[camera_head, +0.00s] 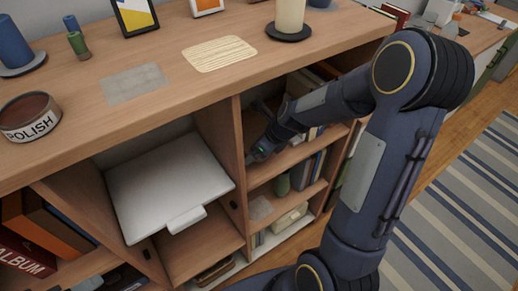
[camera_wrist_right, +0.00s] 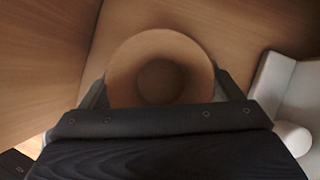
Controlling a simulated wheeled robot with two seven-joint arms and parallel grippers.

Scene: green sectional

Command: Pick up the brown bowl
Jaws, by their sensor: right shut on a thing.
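The brown bowl (camera_wrist_right: 160,50) shows in the right wrist view as a round, open shape with a darker centre. It lies between the two fingers of my right gripper (camera_wrist_right: 160,88), which is shut on it. In the head view my right arm reaches into an upper cubby of the wooden shelf unit, and the right gripper (camera_head: 260,150) is small and partly hidden there. I cannot make out the bowl in the head view. I cannot tell whether the bowl still touches the shelf board. My left gripper is not in view.
Wooden walls (camera_wrist_right: 40,50) are close to the bowl, and a white object (camera_wrist_right: 290,90) is at the right. In the head view books and a green vase (camera_head: 282,185) are near my arm. A polish tin (camera_head: 30,116) and a candle (camera_head: 290,15) stand on the top.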

